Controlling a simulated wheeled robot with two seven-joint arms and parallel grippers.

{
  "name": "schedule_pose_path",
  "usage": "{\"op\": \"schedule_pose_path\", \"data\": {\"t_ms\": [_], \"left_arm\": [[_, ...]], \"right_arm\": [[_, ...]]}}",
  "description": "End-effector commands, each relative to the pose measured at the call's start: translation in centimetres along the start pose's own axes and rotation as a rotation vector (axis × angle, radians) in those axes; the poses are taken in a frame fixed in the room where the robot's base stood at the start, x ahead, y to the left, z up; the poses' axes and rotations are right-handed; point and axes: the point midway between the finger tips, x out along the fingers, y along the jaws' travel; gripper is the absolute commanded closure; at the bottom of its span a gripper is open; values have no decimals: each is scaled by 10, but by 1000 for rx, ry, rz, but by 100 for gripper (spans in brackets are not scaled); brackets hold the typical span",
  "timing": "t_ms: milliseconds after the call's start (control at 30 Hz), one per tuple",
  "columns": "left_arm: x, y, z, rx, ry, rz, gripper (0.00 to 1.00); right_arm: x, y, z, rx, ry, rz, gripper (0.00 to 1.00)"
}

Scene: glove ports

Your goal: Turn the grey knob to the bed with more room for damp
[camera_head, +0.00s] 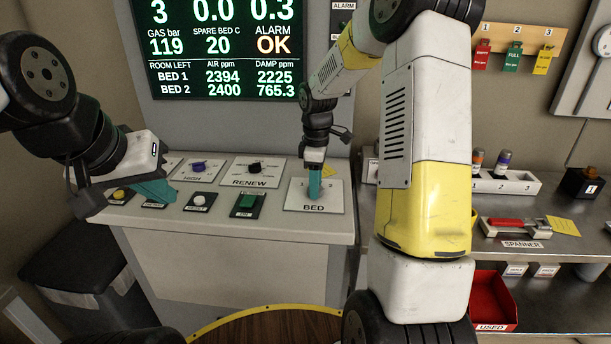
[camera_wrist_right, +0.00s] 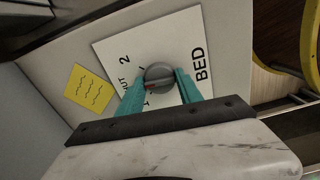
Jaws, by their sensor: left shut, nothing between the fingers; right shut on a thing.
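The grey knob (camera_wrist_right: 160,76) sits on the white BED plate (camera_wrist_right: 185,35); the plate also shows in the head view (camera_head: 330,197). My right gripper (camera_wrist_right: 162,90) has its teal fingers on either side of the knob, shut on it; in the head view the gripper (camera_head: 314,186) hides the knob. A red mark shows on the knob's lower left side. A 2 is readable on the plate; other marks are partly hidden by a finger, so I cannot tell the setting. My left gripper (camera_head: 156,192) is shut and empty over the panel's left part.
The screen (camera_head: 222,50) lists room left: BED 1 air 2394, damp 2225; BED 2 air 2400, damp 765.3. The RENEW knob (camera_head: 254,168) and green switch (camera_head: 247,202) are left of the BED plate. A yellow note (camera_wrist_right: 89,88) lies beside it. A shelf with a spanner (camera_head: 515,225) is right.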

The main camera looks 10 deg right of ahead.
Motion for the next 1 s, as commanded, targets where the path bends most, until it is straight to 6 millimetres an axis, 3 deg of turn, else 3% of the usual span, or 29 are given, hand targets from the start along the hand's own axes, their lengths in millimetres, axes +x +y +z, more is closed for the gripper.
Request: {"op": "schedule_pose_path", "data": {"t_ms": [600,1000], "left_arm": [[0,0,0,0,0,0,100],[0,0,0,0,0,0,100]], "right_arm": [[0,1,0,-571,0,2,98],[-1,1,0,-816,0,3,98]]}}
